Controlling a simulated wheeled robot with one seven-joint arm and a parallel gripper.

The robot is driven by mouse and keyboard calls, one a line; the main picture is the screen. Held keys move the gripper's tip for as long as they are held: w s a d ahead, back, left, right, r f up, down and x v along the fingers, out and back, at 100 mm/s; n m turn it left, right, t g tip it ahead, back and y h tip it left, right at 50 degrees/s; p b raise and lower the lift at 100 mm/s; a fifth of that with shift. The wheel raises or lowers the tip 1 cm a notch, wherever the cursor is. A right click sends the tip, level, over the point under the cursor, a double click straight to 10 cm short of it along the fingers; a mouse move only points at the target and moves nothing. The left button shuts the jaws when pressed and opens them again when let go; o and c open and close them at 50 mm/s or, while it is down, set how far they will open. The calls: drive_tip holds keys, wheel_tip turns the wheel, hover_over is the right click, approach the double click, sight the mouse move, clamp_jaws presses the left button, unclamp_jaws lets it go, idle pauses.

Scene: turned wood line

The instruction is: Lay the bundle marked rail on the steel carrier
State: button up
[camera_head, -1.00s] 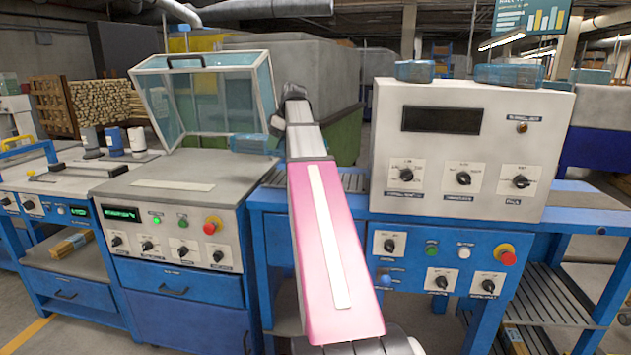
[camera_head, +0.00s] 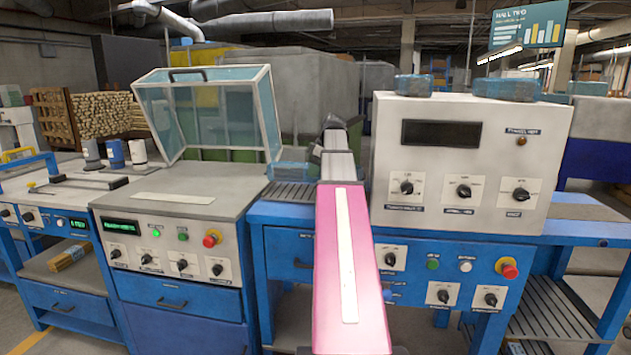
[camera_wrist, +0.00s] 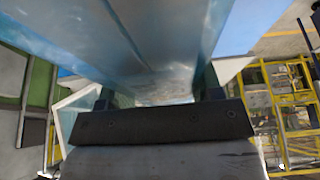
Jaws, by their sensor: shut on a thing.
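A blue film-wrapped bundle (camera_head: 289,170) shows left of my arm's end in the head view. In the wrist view the bundle (camera_wrist: 150,45) fills the upper middle, between the fingers of my gripper (camera_wrist: 158,95), which is shut on it. No rail marking is readable on it. In the head view my gripper (camera_head: 319,152) is mostly hidden by my arm. The bundle appears just over a grey slatted surface (camera_head: 291,194) on the blue bench; I cannot tell whether they touch, or whether this surface is the steel carrier.
Two more wrapped bundles (camera_head: 413,85) (camera_head: 505,88) lie on the white control cabinet (camera_head: 470,165), right of my arm. A machine with a raised clear hood (camera_head: 207,110) stands left. A lower slatted shelf (camera_head: 550,320) is at right. My pink arm hides part of the bench.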

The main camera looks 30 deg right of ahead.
drive_tip(key=shift+d+f, duration=0.1)
drive_tip(key=shift+f, duration=2)
drive_tip(key=o, duration=1.4)
drive_tip(key=shift+c, duration=0.2)
drive_tip(key=v, duration=1.2)
